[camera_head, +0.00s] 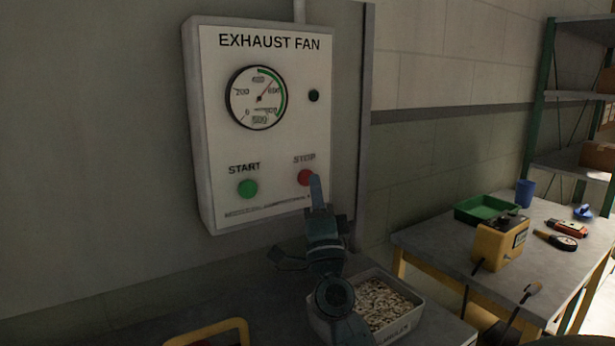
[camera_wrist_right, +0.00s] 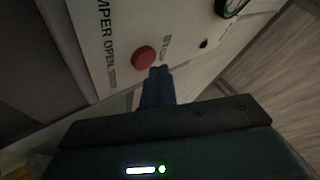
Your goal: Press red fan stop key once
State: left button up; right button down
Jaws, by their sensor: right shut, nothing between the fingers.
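The red stop key (camera_head: 304,177) sits under the word STOP on the grey-white EXHAUST FAN panel (camera_head: 285,140). It also shows as a red dome in the right wrist view (camera_wrist_right: 143,58). My right gripper (camera_head: 315,180) is shut and empty, its blue fingertips up at the key's lower right edge in the head view. In the wrist view the fingertips (camera_wrist_right: 161,72) appear just beside the key; I cannot tell whether they touch the panel. The green start key (camera_head: 247,188) is to the left, clear of the gripper. My left gripper is not in view.
A gauge (camera_head: 256,97) and a dark round lamp (camera_head: 313,95) are higher on the panel. Below, a bin of small pale pieces (camera_head: 381,303) stands on a bench beneath my right arm. A table with a green tray (camera_head: 491,207) and yellow box (camera_head: 499,245) is at right.

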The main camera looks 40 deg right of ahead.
jog(key=shift+s, duration=0.15)
jog(key=shift+s+a+p, duration=0.15)
jog(key=shift+s+p, duration=0.2)
jog(key=shift+s, duration=0.9)
jog(key=shift+s+a+p, duration=0.15)
jog(key=shift+s+p, duration=0.2)
jog(key=shift+s, duration=0.9)
